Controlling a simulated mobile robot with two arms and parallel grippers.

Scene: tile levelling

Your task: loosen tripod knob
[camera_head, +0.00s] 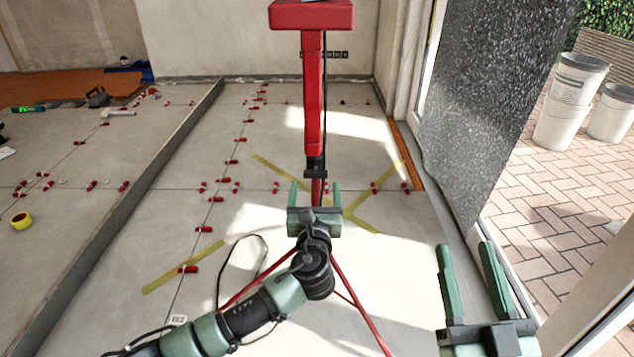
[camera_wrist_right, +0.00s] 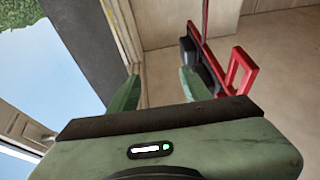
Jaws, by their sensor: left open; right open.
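A red tripod (camera_head: 313,100) stands in the middle of the head view, with a wide red top and a black collar (camera_head: 315,166) low on its column. Thin red legs spread below, partly behind my left arm. I cannot make out the knob clearly. My left gripper (camera_head: 315,190) is open just below the collar. The column shows between its fingers; I cannot tell whether they touch it. My right gripper (camera_head: 464,248) is open and empty, to the right of the tripod and apart from it. In the right wrist view, a red and black part (camera_wrist_right: 240,70) shows beyond the right finger.
Red clips and yellow tape (camera_head: 160,280) lie on the grey tile floor. A raised edge (camera_head: 130,200) runs along the left. A speckled dark slab (camera_head: 490,100) leans at the right, with white buckets (camera_head: 570,100) outside on brick paving.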

